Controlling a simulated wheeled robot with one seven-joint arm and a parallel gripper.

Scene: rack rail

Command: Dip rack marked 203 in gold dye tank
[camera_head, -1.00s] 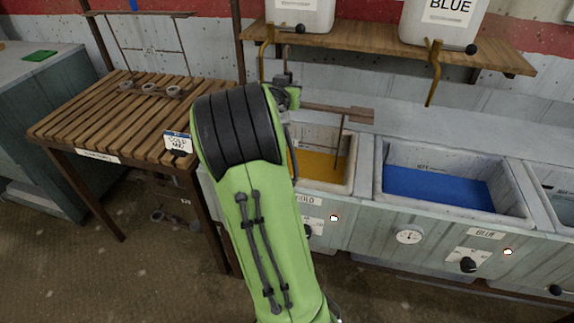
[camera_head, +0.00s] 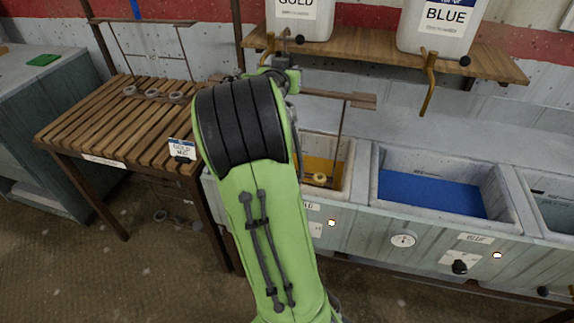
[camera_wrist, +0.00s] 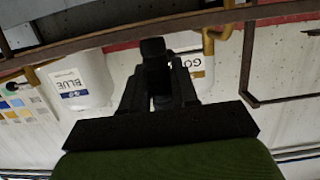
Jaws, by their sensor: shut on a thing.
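My gripper (camera_head: 284,70) is shut on the wooden bar of a rack (camera_head: 345,98), above the gold dye tank (camera_head: 349,172) in the head view. A thin rod hangs from the bar down into the tank opening. A yellowish ring-shaped piece (camera_head: 320,180) shows at its lower end, seemingly just above the gold dye (camera_head: 316,166). My arm hides the rest of the rack and the tank's left part. No number is readable on the rack. In the wrist view, the brown bar (camera_wrist: 110,42) crosses behind the gripper (camera_wrist: 155,50).
A blue dye tank (camera_head: 431,194) adjoins on the right. A shelf (camera_head: 390,62) above carries GOLD and BLUE jugs (camera_head: 440,22), with brass taps (camera_head: 429,85) hanging below.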

